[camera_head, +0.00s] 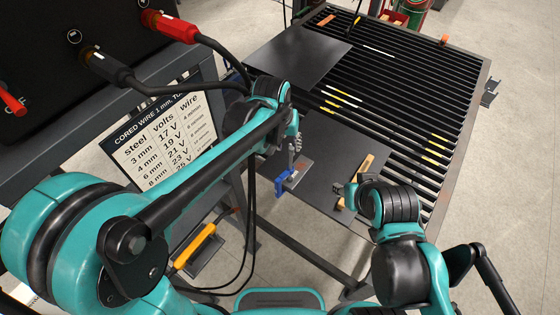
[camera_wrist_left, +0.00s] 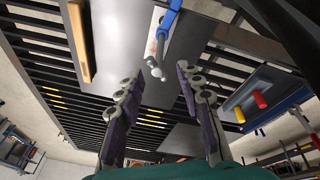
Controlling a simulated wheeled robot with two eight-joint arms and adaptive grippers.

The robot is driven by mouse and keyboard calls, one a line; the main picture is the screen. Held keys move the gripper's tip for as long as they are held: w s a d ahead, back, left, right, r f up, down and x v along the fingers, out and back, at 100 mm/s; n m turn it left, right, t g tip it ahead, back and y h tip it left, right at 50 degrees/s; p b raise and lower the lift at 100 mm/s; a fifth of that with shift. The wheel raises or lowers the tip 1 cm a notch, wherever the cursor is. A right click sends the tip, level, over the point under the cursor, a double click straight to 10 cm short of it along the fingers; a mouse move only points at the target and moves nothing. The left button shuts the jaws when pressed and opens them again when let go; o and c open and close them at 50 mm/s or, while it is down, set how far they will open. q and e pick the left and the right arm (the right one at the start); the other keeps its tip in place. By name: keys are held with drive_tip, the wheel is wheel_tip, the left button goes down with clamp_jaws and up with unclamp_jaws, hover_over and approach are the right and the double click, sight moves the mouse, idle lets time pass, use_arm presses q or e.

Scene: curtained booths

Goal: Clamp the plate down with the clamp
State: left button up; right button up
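The blue clamp (camera_head: 285,180) sits at the near left edge of the slatted table, over a small light grey piece (camera_head: 302,177) beside a dark plate (camera_head: 322,140). In the left wrist view the clamp's blue body (camera_wrist_left: 170,20) and silver screw end (camera_wrist_left: 157,70) show in front of the fingers, with grey plate (camera_wrist_left: 125,45) beside it. My left gripper (camera_head: 296,146) is just above the clamp. The left wrist view shows its fingers (camera_wrist_left: 157,82) apart, with nothing gripped between them. My right gripper (camera_head: 345,189) is low over the table's near side; its opening is unclear.
A wooden piece (camera_head: 366,163) and a small wooden block (camera_head: 341,203) lie near my right gripper. Another dark plate (camera_head: 300,55) lies farther back on the slats. The welding machine (camera_head: 90,40) with cables and a settings board (camera_head: 165,140) stands left. The slats at right are mostly clear.

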sight(291, 147)
use_arm(q)
drive_tip(key=n, duration=0.2)
drive_tip(key=shift+n, duration=0.4)
drive_tip(key=shift+w, duration=0.1)
drive_tip(key=shift+w+d, duration=0.25)
drive_tip(key=shift+w, duration=0.1)
drive_tip(key=shift+f, duration=0.1)
drive_tip(key=shift+b+x, duration=1.2)
drive_tip(key=shift+x, duration=0.25)
clamp_jaws()
